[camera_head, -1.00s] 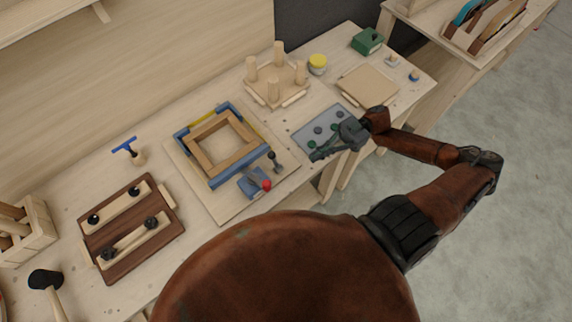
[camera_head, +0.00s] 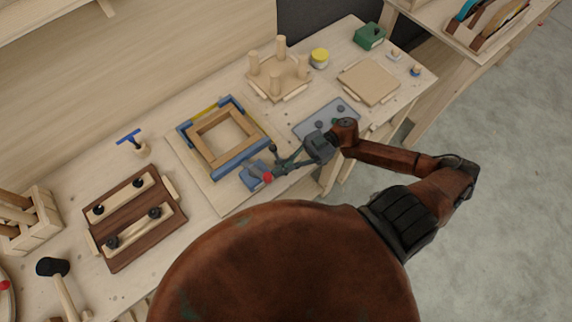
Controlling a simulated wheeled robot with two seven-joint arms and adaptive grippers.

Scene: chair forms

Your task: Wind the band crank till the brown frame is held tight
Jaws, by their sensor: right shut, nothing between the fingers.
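The brown frame (camera_head: 223,137) lies flat on a pale board on the bench, with blue corner pieces and a blue and yellow band around it. My left gripper is not in view.
A grey plate with dark knobs (camera_head: 326,117) lies right of the frame, partly under my right arm. A peg stand (camera_head: 279,78) and a flat wooden panel (camera_head: 369,82) stand behind. A dark board with clamps (camera_head: 134,220), a mallet (camera_head: 53,267) and a blue-handled tool (camera_head: 129,137) are at left.

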